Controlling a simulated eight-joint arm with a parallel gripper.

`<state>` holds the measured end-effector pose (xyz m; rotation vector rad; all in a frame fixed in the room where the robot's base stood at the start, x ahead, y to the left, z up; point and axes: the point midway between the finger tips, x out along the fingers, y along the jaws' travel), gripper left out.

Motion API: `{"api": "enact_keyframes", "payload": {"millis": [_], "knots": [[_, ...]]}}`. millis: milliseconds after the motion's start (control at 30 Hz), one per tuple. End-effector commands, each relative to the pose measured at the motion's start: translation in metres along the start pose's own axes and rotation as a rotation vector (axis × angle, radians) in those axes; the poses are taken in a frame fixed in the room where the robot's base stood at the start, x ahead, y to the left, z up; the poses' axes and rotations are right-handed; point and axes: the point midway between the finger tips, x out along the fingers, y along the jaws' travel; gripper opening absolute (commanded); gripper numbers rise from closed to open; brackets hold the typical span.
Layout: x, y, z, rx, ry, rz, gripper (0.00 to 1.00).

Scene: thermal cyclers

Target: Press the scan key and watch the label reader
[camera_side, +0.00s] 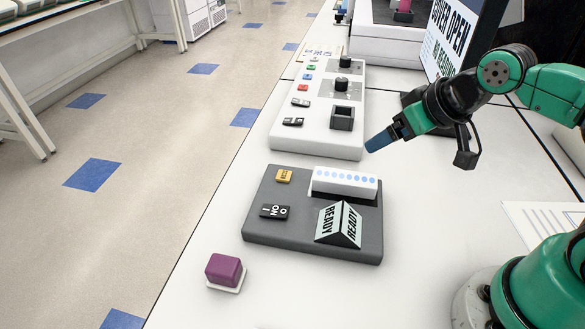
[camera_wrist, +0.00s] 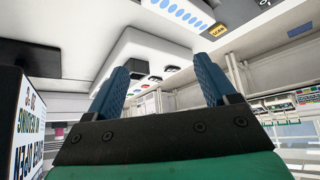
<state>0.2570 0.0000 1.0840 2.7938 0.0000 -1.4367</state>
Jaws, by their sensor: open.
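The label reader is a dark grey box (camera_side: 262,215) on the white bench, with a white bar (camera_side: 345,183) carrying a row of blue dots and a tent-shaped sign (camera_side: 339,223) reading READY. The scan key (camera_side: 284,176) is a small yellow key at its back left corner; it also shows in the wrist view (camera_wrist: 217,31). A black on/off rocker switch (camera_side: 274,212) sits in front of the key. My gripper (camera_side: 377,142) is above the bench, up and to the right of the reader, apart from it. In the wrist view its two blue fingers (camera_wrist: 163,75) stand apart with nothing between them.
A white control panel (camera_side: 318,137) with knobs and coloured buttons stands behind the reader. A purple block (camera_side: 224,270) on a white base stands at the front left. A large screen (camera_side: 456,35) reading COVER OPEN stands at the back right. Bench around the purple block is clear.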

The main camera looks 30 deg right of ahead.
Motion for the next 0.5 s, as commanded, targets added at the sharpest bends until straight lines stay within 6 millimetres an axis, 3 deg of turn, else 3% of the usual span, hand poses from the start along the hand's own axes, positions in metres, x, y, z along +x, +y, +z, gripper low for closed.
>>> {"api": "enact_keyframes", "payload": {"millis": [67,333,500], "knots": [[0.0000,0.0000,0.0000,0.000,0.000,0.000,0.78],[0.0000,0.0000,0.0000,0.000,0.000,0.000,0.01],[0.0000,0.0000,0.0000,0.000,0.000,0.000,0.00]]}}
